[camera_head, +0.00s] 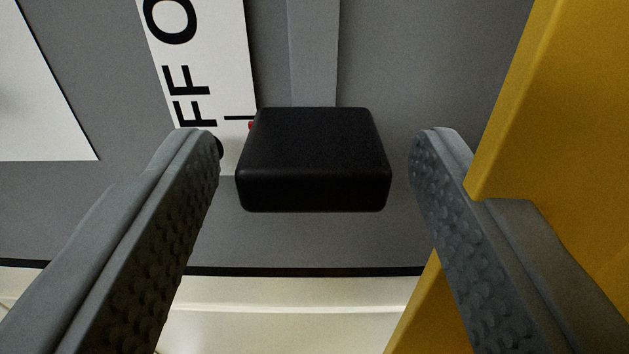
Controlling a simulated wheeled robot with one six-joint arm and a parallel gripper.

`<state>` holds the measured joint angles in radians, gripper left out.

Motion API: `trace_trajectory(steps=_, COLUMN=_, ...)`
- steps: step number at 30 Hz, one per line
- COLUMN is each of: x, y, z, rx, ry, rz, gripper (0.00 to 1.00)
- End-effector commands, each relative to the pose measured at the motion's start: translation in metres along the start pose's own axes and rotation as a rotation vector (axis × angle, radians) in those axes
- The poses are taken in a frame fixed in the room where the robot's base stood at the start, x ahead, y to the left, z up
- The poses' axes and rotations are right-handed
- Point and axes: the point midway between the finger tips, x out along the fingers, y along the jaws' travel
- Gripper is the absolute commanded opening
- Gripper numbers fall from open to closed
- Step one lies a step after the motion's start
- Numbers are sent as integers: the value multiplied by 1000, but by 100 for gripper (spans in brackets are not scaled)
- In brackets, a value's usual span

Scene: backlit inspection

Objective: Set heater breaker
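A black block-shaped handle (314,160), which looks like the breaker's lever knob, stands out from a grey panel (420,60). A lighter grey strip (313,50) runs up the panel behind it. A white label (220,70) with sideways black letters reading "FF O" lies left of the handle, partly covered by my left finger. My gripper (315,150) is open, with one textured grey finger on each side of the handle. Gaps show between the handle and both fingertips, and the gripper is empty. A small red spot shows at the handle's left edge.
A yellow block or guard (560,120) fills the right side, close beside and partly behind my right finger. A white plate (35,100) is at the far left. A black edge and a pale ledge (290,295) run along below the panel.

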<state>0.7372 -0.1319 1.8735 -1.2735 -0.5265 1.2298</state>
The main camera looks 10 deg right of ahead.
Motion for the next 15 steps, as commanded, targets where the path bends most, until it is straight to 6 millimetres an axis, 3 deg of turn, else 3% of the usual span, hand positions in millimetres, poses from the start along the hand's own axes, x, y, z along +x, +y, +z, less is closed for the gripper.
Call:
trace_trajectory(steps=7, x=-8, y=0, z=-2, rx=-1, ry=2, rz=0, gripper=55)
trace_trajectory(steps=15, x=-46, y=0, z=-1, rx=-1, ry=2, rz=1, gripper=55)
